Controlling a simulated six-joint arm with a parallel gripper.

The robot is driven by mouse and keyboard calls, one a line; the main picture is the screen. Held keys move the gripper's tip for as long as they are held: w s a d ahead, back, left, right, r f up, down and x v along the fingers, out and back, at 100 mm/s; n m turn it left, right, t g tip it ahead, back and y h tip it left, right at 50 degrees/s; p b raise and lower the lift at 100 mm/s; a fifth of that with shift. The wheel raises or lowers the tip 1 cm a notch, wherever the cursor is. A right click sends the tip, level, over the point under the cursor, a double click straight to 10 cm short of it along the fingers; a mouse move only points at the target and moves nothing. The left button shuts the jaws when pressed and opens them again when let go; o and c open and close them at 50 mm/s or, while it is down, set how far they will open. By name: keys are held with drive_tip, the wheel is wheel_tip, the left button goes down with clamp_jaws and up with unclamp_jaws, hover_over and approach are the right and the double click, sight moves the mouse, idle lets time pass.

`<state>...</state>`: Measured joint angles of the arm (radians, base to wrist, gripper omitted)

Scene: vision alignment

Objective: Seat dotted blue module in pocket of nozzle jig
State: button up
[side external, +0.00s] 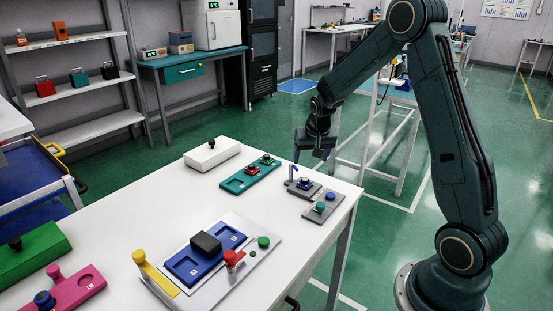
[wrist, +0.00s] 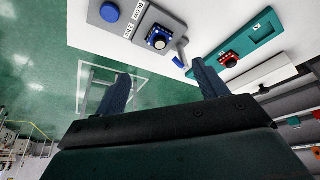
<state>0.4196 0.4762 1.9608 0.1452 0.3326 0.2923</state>
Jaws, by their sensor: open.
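My gripper (side external: 312,156) is above the jig, apart from the module. In the wrist view my gripper (wrist: 161,70) has its fingers wide apart with nothing between them.
A grey button panel (side external: 321,209) adjoins the jig. A teal tray (side external: 234,183) holds a red dotted module (side external: 252,171). A white box (side external: 212,153) stands behind. A blue two-pocket tray (side external: 188,267) with a dark block (side external: 206,244) lies nearer. Bare white table lies between.

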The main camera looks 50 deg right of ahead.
idle(0.5)
drive_tip(key=s+a+r+n+t+y, duration=0.1)
drive_tip(key=s+a+r+n, duration=0.1)
drive_tip(key=s+a+r, duration=0.35)
drive_tip(key=s+a+r+n, duration=0.2)
drive_tip(key=s+a+r, duration=0.1)
drive_tip(key=a+r, duration=0.55)
drive_tip(key=s+a+r+n+y, duration=0.1)
drive_tip(key=s+a, duration=0.3)
drive_tip(key=s, duration=0.4)
drive_tip(key=s+a+r+n+t+y, duration=0.1)
drive_tip(key=s+a+n, duration=0.3)
drive_tip(key=s, duration=0.5)
drive_tip(key=shift+a+r, duration=0.65)
drive_tip(key=shift+r, duration=0.15)
